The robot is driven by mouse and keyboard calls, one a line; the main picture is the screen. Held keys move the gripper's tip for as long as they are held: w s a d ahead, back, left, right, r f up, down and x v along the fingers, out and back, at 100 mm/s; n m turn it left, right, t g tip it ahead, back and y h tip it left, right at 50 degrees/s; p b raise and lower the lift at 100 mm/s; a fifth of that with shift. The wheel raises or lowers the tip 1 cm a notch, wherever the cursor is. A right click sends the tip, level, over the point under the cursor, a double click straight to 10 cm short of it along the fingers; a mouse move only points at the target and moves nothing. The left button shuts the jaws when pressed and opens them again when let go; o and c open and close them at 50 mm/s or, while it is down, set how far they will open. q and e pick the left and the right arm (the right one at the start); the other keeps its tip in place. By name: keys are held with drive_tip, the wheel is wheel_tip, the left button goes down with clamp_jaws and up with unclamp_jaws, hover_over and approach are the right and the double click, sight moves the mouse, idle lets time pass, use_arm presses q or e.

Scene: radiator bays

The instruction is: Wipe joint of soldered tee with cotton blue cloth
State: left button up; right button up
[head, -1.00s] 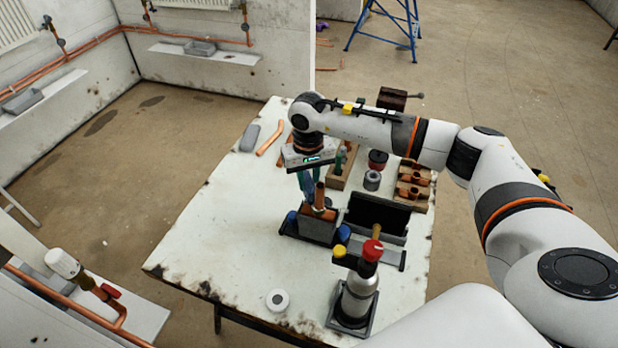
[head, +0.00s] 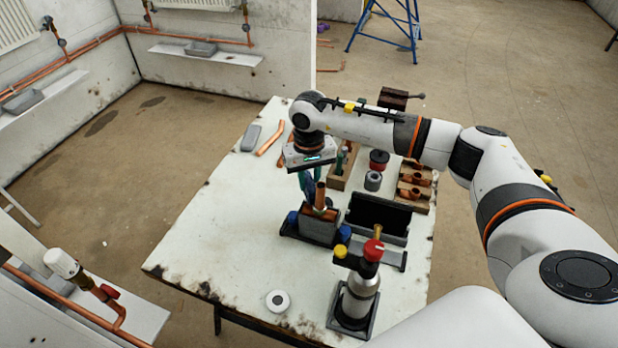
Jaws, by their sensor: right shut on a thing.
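The soldered tee (head: 320,197) stands upright as a copper pipe piece in the grey holder (head: 318,228) on the white bench. My right gripper (head: 307,184) points down right beside the top of the tee, on its far left side. It is shut on a blue-green cloth (head: 306,179), of which only a small part shows between the fingers. I cannot tell whether the cloth touches the joint. My left gripper is not in view.
A torch with a red knob (head: 358,292) stands upright at the front right of the bench (head: 214,250). A dark box (head: 380,214) and a wooden rack of copper fittings (head: 414,186) are right of the holder.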

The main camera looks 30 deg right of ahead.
drive_tip(key=shift+d, duration=0.15)
drive_tip(key=shift+s+d+b, duration=0.15)
drive_tip(key=shift+d+b, duration=0.15)
drive_tip(key=shift+d, duration=0.25)
drive_tip(key=shift+a, duration=0.4)
drive_tip(key=shift+w+b, duration=0.2)
drive_tip(key=shift+b, duration=0.2)
drive_tip(key=shift+w+d+f+b, duration=0.1)
drive_tip(key=shift+w+d+b, duration=0.05)
drive_tip(key=shift+w+b, duration=0.3)
drive_tip(key=shift+w+d+b, duration=0.15)
drive_tip(key=shift+w+b, duration=0.15)
drive_tip(key=shift+w, duration=0.35)
drive_tip(key=shift+r, duration=0.2)
drive_tip(key=shift+r+p, duration=1.6)
drive_tip(key=shift+r, duration=1.35)
